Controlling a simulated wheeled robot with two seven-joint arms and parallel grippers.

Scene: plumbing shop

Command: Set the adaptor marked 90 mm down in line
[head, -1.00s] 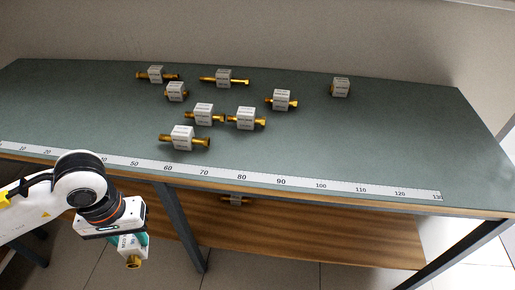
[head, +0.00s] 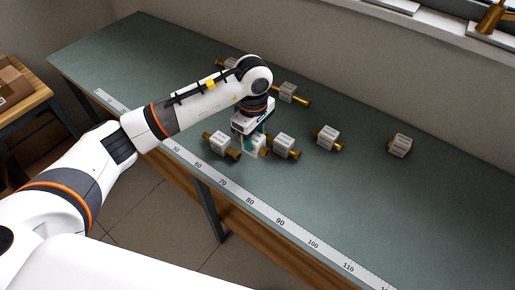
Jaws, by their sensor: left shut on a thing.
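My left gripper (head: 256,139) points down over the bench, among the adaptors, and is shut on an adaptor (head: 253,149) with a white block and brass ends. Its marking is too small to read. One adaptor (head: 219,143) lies just left of it, and another (head: 285,146) close on its right. I cannot tell whether the held one touches the bench or its neighbours. Farther right are an adaptor (head: 327,137) and a lone one (head: 400,145). Behind are an adaptor (head: 289,92) and one partly hidden by my arm (head: 228,64). My right gripper is out of view.
A white measuring strip (head: 264,212) with numbers runs along the front edge of the green bench (head: 340,205). The bench between strip and adaptors is bare. A wooden table with a box (head: 15,85) stands at left. A window sill with a brass item (head: 491,17) is at upper right.

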